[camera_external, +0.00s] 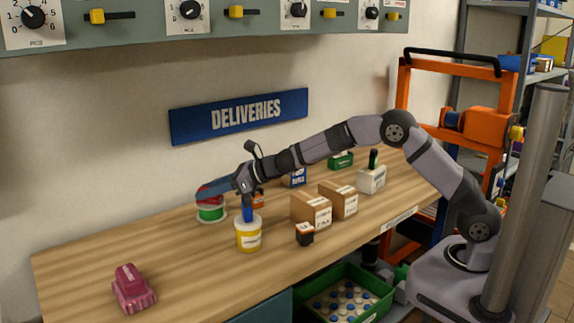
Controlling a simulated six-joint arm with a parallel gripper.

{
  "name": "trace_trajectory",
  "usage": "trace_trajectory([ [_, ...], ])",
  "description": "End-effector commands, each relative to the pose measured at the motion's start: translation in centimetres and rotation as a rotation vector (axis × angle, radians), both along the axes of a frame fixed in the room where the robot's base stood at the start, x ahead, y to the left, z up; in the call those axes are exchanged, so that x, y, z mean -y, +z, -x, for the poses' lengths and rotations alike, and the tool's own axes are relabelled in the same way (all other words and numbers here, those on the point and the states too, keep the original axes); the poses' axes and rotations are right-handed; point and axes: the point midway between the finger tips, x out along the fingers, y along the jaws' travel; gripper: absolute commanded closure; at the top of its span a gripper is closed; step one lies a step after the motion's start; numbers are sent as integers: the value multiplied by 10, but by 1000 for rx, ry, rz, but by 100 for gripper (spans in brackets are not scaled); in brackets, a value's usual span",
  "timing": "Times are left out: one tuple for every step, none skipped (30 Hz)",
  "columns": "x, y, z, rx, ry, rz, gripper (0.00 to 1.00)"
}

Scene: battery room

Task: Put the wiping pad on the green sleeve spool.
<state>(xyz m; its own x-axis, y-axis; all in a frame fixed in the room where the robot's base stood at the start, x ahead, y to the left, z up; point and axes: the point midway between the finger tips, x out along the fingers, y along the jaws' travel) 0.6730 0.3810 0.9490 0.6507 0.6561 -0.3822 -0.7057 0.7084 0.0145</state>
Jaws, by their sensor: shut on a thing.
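My gripper (237,184) is at the left end of my arm, over the left part of the bench, and is shut on a flat blue piece. This piece looks like the wiping pad (214,189) and reaches out to the left, slightly tilted. The green sleeve spool (211,214), with pale rims, stands on the bench just below the pad. A dark red thing (210,199) shows between the pad and the green spool; I cannot tell whether it sits on the spool or behind it. The fingertips are too small to make out clearly.
A white and yellow tub (248,235) with a blue upright thing stands close right of the spool. Two cardboard boxes (311,210) and a small dark orange-marked block (304,234) stand further right. A maroon object (132,289) lies front left. The bench's left is mostly clear.

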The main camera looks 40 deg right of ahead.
Motion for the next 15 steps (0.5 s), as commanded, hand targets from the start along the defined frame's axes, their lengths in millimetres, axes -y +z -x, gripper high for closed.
trace_trajectory([
  [0,0,0,1,0,-1,93],
  [0,0,0,1,0,-1,93],
  [0,-2,0,1,0,-1,93],
  [0,-3,0,1,0,-1,93],
  [0,-3,0,1,0,-1,93],
  [0,-3,0,1,0,-1,63],
  [0,-2,0,1,0,-1,56],
  [0,-2,0,0,0,0,49],
  [0,-2,0,0,0,0,49],
  [0,-2,0,0,0,0,49],
  [0,-2,0,0,0,0,49],
  [0,-2,0,0,0,0,49],
  [0,-2,0,0,0,0,49],
  [0,-2,0,0,0,0,49],
  [0,-2,0,0,0,0,49],
])
